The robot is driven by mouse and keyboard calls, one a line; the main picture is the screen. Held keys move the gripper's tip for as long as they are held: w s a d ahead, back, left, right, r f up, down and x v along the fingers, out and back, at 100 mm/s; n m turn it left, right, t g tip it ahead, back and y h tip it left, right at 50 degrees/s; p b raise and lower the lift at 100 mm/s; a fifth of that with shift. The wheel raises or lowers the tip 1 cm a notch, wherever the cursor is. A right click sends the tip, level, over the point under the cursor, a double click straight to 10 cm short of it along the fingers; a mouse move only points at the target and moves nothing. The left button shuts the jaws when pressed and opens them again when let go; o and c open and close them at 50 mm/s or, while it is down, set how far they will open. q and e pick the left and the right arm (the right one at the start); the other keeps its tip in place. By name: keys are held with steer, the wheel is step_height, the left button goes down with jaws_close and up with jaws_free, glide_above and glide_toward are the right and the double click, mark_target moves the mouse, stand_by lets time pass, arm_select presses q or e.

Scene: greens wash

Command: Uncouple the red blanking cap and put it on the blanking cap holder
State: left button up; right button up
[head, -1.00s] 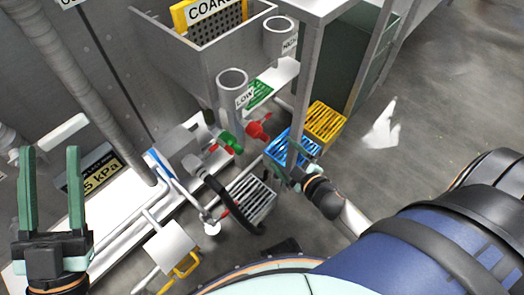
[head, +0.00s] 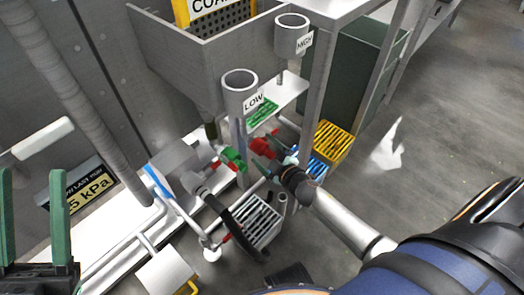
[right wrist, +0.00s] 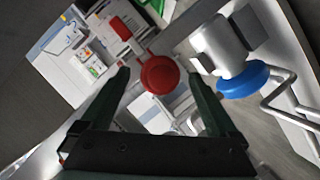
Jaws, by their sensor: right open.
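The red blanking cap (head: 265,146) sits below the LOW cup, to the right of a green fitting (head: 233,158). In the right wrist view the round red cap (right wrist: 159,75) appears between and just beyond my fingertips, with a red tab up and left of it. My right gripper (head: 277,163) is open and close to the cap, not closed on it; it also shows in the right wrist view (right wrist: 158,77). My left gripper (head: 33,172) is open and empty at the lower left, away from the cap. I cannot tell which part is the blanking cap holder.
The LOW cup (head: 240,92) and HIGH cup (head: 292,35) stand above. A black hose (head: 238,232) and white basket (head: 262,221) lie below left. A blue basket (head: 316,168) and yellow basket (head: 333,141) stand right. A blue-ringed fitting (right wrist: 243,82) is beside my right finger.

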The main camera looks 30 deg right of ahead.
mark_target(274, 157)
steer(key=shift+x, duration=1)
jaws_close()
steer(key=shift+s, duration=0.2)
steer(key=shift+s+d, duration=0.3)
steer(key=shift+s, duration=0.55)
steer(key=shift+s+d, duration=0.35)
steer(key=shift+s, duration=0.55)
steer(key=shift+s+d, duration=0.3)
steer(key=shift+s, duration=0.55)
